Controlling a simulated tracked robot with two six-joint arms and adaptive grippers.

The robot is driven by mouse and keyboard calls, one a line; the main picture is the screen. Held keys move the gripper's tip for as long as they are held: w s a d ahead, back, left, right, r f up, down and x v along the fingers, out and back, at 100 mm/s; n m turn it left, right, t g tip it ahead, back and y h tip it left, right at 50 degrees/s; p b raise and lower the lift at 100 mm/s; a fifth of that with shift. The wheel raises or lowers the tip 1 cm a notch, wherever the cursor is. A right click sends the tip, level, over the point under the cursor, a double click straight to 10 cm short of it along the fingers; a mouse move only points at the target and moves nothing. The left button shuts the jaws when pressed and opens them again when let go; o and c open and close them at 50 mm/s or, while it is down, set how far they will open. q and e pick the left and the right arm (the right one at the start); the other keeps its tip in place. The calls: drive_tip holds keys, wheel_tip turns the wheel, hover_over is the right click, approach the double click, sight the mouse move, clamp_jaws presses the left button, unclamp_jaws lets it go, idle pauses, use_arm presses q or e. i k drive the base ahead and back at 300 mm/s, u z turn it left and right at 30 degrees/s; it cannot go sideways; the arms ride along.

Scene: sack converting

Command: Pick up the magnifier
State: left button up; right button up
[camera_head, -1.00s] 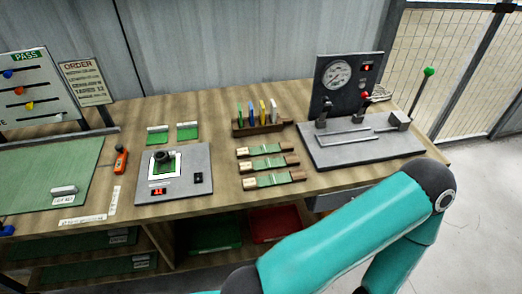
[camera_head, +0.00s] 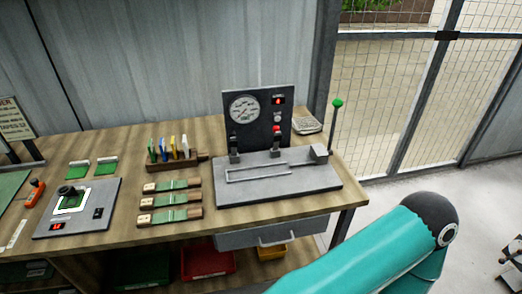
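A small black round piece that looks like the magnifier (camera_head: 67,191) sits at the upper left of a grey inspection plate (camera_head: 98,193) on the left part of the bench. It rests at the corner of a white-framed green sample (camera_head: 74,202). A teal arm of mine crosses the lower right, in front of the bench and well apart from the magnifier. Neither of my grippers shows in this view, so their state is hidden.
The wooden bench (camera_head: 130,240) also holds several green strips on wooden holders (camera_head: 171,200), a rack of coloured pieces (camera_head: 172,160) and a gauge tester (camera_head: 259,115) on a grey base. An orange-handled tool (camera_head: 35,193) lies left of the plate. Bins stand below.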

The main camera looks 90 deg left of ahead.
sight(70, 191)
drive_tip(key=z, duration=0.65)
drive_tip(key=i, duration=0.2)
drive_tip(key=u, duration=2.4)
drive_tip(key=i, duration=0.2)
drive_tip(key=u, duration=2)
drive_tip(key=i, duration=0.2)
drive_tip(key=u, duration=1.15)
drive_tip(key=k, duration=0.35)
drive_tip(key=u, duration=0.55)
drive_tip(key=i, duration=1.4)
drive_tip(key=z, duration=0.55)
